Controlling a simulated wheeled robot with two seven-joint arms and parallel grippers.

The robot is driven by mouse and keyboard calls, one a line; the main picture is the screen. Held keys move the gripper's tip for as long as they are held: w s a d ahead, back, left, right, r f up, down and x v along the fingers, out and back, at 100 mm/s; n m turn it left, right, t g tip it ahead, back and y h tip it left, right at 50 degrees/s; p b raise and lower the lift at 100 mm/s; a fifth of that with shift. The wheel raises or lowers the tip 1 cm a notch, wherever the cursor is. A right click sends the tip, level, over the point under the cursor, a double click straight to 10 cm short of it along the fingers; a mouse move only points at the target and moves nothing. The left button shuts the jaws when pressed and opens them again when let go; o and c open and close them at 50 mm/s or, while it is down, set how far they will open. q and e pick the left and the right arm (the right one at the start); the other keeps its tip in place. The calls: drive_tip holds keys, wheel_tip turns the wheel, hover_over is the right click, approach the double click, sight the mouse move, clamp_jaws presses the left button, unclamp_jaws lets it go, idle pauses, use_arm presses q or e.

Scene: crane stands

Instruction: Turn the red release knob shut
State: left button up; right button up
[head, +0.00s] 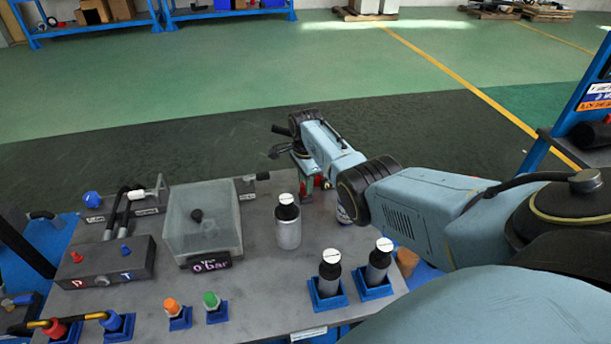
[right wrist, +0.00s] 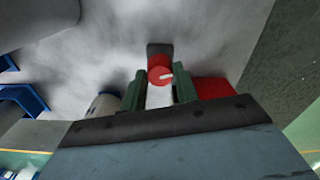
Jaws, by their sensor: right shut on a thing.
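The red release knob (right wrist: 160,76) is round with a white mark on its face and shows in the right wrist view, between the green fingers of my right gripper (right wrist: 161,88). The fingers are closed on its sides. In the head view my right gripper (head: 306,188) reaches down at the far right edge of the grey bench, and its arm hides much of that spot. A red part (head: 320,182) shows beside the fingers there; I cannot tell whether it is the knob. My left gripper is not in view.
On the grey bench (head: 255,285) stand a clear box (head: 185,225) with a "0 bar" display (head: 210,265), a dark block (head: 105,265) with red and blue fittings, and several silver cylinders with black tops, one at the middle (head: 288,228). A red block (right wrist: 213,88) sits right of the gripper.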

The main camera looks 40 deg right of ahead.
drive_tip(key=n+p, duration=0.1)
drive_tip(key=n, duration=0.1)
drive_tip(key=shift+r+n, duration=0.1)
drive_tip(key=shift+n, duration=0.3)
drive_tip(key=n+p, duration=0.1)
drive_tip(key=n, duration=0.2)
drive_tip(key=shift+n, duration=0.3)
drive_tip(key=n, duration=0.4)
drive_tip(key=shift+n, duration=0.3)
drive_tip(key=n, duration=0.4)
drive_tip(key=shift+n+p, duration=0.3)
drive_tip(key=shift+p, duration=0.05)
drive_tip(key=n, duration=1.3)
drive_tip(key=shift+n, duration=0.3)
drive_tip(key=shift+n+b, duration=0.3)
drive_tip(key=shift+n, duration=1.7)
